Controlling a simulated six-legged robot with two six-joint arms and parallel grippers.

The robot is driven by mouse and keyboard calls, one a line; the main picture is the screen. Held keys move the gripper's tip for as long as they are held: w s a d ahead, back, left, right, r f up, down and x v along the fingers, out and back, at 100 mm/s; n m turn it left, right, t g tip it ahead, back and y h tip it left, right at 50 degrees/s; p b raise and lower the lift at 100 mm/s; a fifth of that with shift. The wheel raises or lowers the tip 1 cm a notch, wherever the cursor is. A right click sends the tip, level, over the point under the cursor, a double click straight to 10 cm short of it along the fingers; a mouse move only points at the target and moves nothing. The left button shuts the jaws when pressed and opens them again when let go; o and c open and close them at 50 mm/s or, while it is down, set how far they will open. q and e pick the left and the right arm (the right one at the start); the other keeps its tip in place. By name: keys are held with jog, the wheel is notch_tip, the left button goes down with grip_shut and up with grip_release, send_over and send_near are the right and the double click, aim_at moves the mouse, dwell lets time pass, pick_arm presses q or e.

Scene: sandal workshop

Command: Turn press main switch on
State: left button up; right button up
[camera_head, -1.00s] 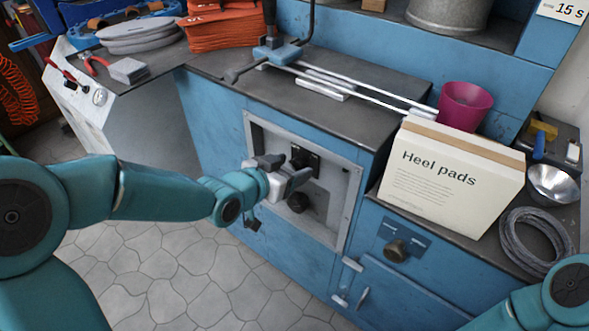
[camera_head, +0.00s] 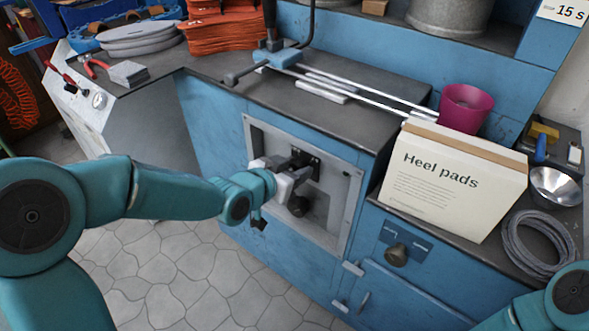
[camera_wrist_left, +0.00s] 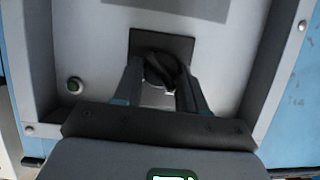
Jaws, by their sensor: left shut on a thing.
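The press main switch, a black rotary knob on a dark square plate (camera_head: 313,162), sits in the grey recessed panel (camera_head: 345,190) on the front of the blue press cabinet. In the left wrist view the dark knob (camera_wrist_left: 160,70) is between the two fingers of my left gripper (camera_wrist_left: 160,90). In the head view my left gripper (camera_head: 298,166) reaches the switch from the left, is shut on the knob and hides part of it. My right gripper is out of view; only part of my right arm shows at the lower right.
A Heel pads box (camera_head: 450,185), a magenta cup (camera_head: 465,107) and a grey coil (camera_head: 538,243) stand to the right.

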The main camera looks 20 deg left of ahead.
pick_arm(q)
jog(key=shift+d+f+m+b, duration=0.1)
jog(key=shift+f+m+b, duration=0.15)
jog(key=shift+b, duration=0.3)
jog(key=m+t+y, duration=0.1)
jog(key=m, duration=0.2)
jog(key=m+t+y, duration=0.1)
jog(key=m+y, duration=0.1)
jog(key=m, duration=0.1)
jog(key=m+t+y+b, duration=0.1)
jog(key=m, duration=0.2)
jog(key=shift+s+d+f+t+y, duration=0.2)
jog(key=shift+d+f+t+y, duration=0.1)
jog(key=shift+d+f, duration=0.1)
jog(key=shift+m+t+y+b, duration=0.4)
jog(key=shift+m+t+b, duration=0.3)
jog(key=shift+m+b, duration=0.8)
jog(key=shift+m, duration=0.55)
jog(key=o, duration=1)
jog(key=shift+r, duration=0.1)
jog(key=shift+s, duration=0.1)
